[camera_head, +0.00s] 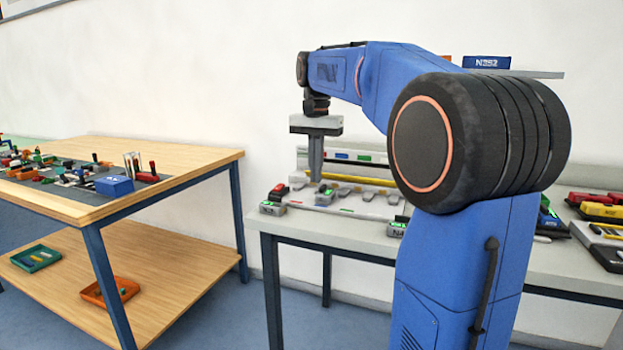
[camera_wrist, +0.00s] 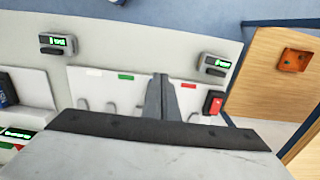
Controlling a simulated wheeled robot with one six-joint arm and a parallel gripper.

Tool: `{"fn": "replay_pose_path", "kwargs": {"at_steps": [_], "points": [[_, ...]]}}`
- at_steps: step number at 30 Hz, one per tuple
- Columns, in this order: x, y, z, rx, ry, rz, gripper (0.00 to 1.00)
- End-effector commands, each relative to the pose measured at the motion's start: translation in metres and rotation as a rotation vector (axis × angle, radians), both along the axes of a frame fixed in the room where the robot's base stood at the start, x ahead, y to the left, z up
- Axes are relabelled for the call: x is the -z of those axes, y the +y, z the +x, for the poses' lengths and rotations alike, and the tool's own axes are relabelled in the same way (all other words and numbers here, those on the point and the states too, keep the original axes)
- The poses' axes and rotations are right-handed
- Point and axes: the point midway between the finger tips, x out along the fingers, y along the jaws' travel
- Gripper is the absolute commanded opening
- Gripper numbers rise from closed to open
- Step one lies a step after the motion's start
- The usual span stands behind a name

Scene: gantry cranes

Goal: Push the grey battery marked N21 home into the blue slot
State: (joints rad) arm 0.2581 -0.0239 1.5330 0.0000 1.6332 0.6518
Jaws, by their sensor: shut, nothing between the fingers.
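My gripper (camera_head: 316,179) points down over the left part of a pale slotted rack (camera_head: 352,208), its fingers together with nothing between them. In the wrist view the closed fingers (camera_wrist: 161,78) reach over the same rack. A grey battery with a green display (camera_head: 325,194) sits in the rack just below or beside the fingertips; I cannot tell if they touch. I cannot read N21 on it, and my gripper hides it in the wrist view.
A wooden table (camera_head: 190,168) is further left. My arm hides much of the bench's right side.

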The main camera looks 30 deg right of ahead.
Motion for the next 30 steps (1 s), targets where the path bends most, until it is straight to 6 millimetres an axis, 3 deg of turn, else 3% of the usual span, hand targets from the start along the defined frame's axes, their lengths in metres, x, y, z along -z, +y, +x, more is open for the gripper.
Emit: {"fn": "replay_pose_path", "kwargs": {"at_steps": [9,17,30], "points": [[0.053,0.0,0.0,-0.001,0.001,0.0,0.0],[0.087,0.001,-0.001,-0.002,0.002,0.001,0.0],[0.086,-0.03,0.023,-0.001,-0.001,0.0,0.0]]}}
